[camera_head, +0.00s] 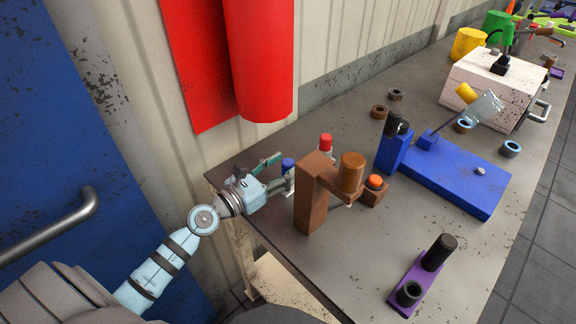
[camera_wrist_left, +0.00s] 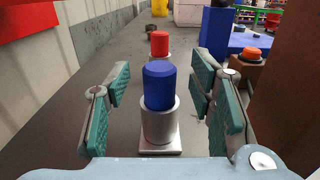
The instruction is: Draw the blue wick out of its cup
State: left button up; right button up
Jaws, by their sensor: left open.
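The blue wick (camera_wrist_left: 159,86) stands upright in a silver metal cup (camera_wrist_left: 159,126) on a small square base. In the head view the blue wick (camera_head: 288,164) shows just beyond my left gripper (camera_head: 278,172), and its cup is mostly hidden by the gripper. In the left wrist view my left gripper (camera_wrist_left: 160,104) is open, with one pair of teal pads on each side of the wick and cup. The pads stand apart from the wick, with a visible gap on both sides. My right gripper does not show.
A red wick in a cup (camera_wrist_left: 160,44) stands behind the blue one. A brown bracket (camera_head: 312,195) rises close on the right, with an orange-topped block (camera_head: 375,188) beyond it. A blue fixture (camera_head: 450,180) and a purple piece (camera_head: 422,278) stand further right. The wall borders the table's left side.

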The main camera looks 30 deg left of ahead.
pick_arm(q)
jog(key=shift+x, duration=0.9)
jog(key=shift+s, duration=0.1)
jog(key=c, duration=1.2)
jog(key=shift+o, duration=0.2)
notch_tip(320, 180, up, 20)
jog(key=p, duration=1.3)
jog(key=shift+a, duration=0.1)
